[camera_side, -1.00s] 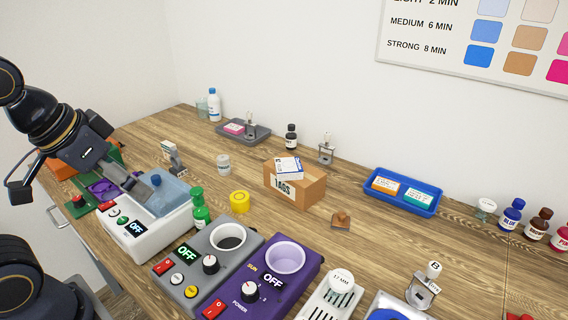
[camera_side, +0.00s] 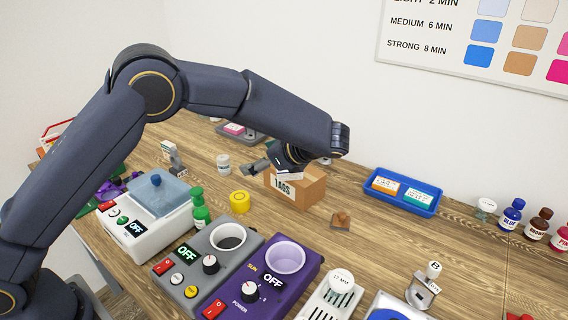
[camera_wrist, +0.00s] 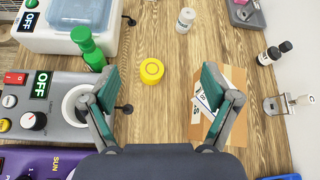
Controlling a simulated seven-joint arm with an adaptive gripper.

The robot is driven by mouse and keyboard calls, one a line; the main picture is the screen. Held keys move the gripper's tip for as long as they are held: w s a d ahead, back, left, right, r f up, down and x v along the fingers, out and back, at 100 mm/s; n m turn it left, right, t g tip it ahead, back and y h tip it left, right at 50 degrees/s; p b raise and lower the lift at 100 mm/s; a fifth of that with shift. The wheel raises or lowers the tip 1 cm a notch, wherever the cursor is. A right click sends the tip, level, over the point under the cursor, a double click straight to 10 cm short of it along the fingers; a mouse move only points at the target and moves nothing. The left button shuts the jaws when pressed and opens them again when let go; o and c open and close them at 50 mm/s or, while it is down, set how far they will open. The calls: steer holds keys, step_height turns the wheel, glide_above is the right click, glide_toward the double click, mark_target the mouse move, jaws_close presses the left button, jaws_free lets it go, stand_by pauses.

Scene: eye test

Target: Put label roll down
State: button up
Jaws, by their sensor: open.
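A yellow roll (camera_side: 239,201), the only roll-shaped thing I make out, lies flat on the wooden table between the green bottle and the TAGS box. It also shows in the wrist view (camera_wrist: 151,71), midway between my fingers and a little beyond them. My gripper (camera_wrist: 160,82) is open with nothing between its fingertips. In the side view my gripper hangs above the table beside and over the TAGS box, and partly hides it. In the wrist view the right finger overlaps the TAGS box and the left finger lies over the grey machine's cup edge.
The cardboard TAGS box (camera_side: 311,189) stands close by. The green bottle (camera_side: 200,215), white machine (camera_side: 137,228), grey machine (camera_side: 207,267) and purple machine (camera_side: 270,293) fill the front. A blue tray (camera_side: 376,188) lies at right. Bare table surrounds the roll.

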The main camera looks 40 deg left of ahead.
mark_target(239, 199)
steer(key=d+f+m, duration=0.1)
steer(key=d+f, duration=0.1)
steer(key=f, duration=0.2)
steer(key=d+f+m+y, duration=0.1)
steer(key=f, duration=0.3)
steer(key=s+d+f+m+t, duration=0.1)
steer(key=d+f, duration=0.1)
steer(key=f, duration=0.2)
steer(key=shift+s+d+f+y, duration=0.1)
steer(key=shift+d+y, duration=0.2)
steer(key=shift+d, duration=0.05)
steer(key=x, duration=1.1)
steer(key=shift+x, duration=2.65)
